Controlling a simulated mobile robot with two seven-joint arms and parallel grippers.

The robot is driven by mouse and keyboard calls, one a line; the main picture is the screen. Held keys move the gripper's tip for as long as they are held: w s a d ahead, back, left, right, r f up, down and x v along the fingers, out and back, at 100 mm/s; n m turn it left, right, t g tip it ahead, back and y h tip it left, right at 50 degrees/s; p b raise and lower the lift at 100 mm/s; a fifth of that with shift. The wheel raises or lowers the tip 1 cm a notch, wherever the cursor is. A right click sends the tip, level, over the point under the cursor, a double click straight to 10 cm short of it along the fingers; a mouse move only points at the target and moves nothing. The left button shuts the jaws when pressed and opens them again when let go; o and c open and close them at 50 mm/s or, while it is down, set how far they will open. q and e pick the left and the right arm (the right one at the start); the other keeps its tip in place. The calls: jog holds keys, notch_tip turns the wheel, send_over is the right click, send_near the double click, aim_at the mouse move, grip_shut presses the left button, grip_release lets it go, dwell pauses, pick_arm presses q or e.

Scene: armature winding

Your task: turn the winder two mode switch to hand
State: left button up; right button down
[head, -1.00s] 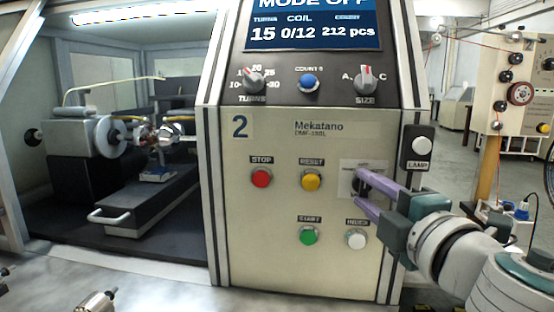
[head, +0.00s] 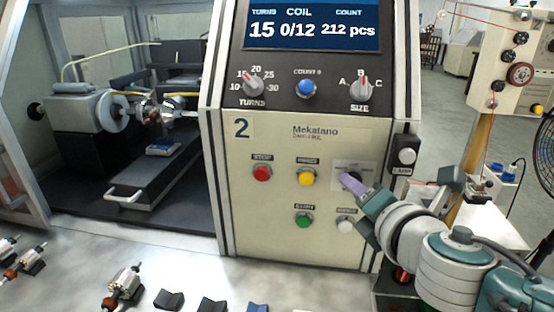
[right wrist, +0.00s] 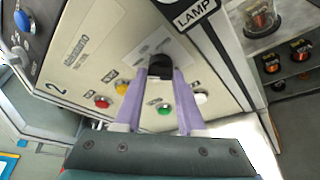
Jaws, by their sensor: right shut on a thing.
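The winder two panel (head: 300,210) is cream, with a large 2 at its upper left. The mode switch is a black knob (right wrist: 160,66) on a pale plate (head: 362,172) at the panel's right. My right gripper (head: 348,181) reaches it from the lower right. In the right wrist view its two purple fingers (right wrist: 161,85) are shut on the knob, one on each side. The gripper hides most of the knob in the head view, and I cannot read its setting. My left gripper is not in view.
Red stop (head: 261,173), yellow (head: 306,177), green (head: 303,220) and white (head: 345,226) buttons sit near the switch. The lamp box (head: 404,155) is close on the right. Armatures (head: 124,284) and dark blocks lie on the front table.

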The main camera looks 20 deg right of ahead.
dwell(0.6)
jog(key=c, duration=0.5)
grip_release()
jog(key=v, duration=1)
